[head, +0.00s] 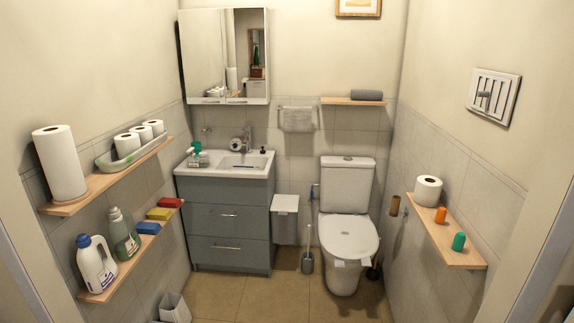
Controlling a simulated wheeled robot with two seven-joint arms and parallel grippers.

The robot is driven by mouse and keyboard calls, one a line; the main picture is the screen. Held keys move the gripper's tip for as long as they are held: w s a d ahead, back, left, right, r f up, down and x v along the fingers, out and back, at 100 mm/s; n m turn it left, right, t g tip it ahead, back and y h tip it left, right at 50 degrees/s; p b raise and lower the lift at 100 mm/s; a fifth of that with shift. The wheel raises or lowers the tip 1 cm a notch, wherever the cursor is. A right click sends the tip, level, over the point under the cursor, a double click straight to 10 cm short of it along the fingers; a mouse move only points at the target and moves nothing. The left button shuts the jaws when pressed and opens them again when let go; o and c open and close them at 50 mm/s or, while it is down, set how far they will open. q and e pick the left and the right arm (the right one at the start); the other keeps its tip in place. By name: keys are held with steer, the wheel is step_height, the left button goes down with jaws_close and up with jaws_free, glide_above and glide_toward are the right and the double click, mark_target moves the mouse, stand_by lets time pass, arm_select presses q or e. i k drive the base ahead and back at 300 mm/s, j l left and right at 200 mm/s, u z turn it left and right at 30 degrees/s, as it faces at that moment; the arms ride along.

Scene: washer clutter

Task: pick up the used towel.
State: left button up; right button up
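A light grey towel (297,120) hangs spread over a wall rail between the mirror cabinet and the back shelf. A darker grey rolled towel (367,95) lies on the wooden back shelf (345,102) above the toilet. No mark tells which towel is the used one, though the hanging one is unfolded. Neither of my grippers shows in the head view, so nothing is seen held.
A grey vanity (230,222) with a white sink stands back left, a grey bin (285,225) and toilet (347,240) right of it. Loaded wooden shelves jut from both side walls, including the right shelf (455,252). The middle floor (270,297) is mostly clear.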

mark_target(295, 118)
steer(key=i+z, duration=0.2)
steer(key=i, duration=1.45)
steer(key=j, duration=0.1)
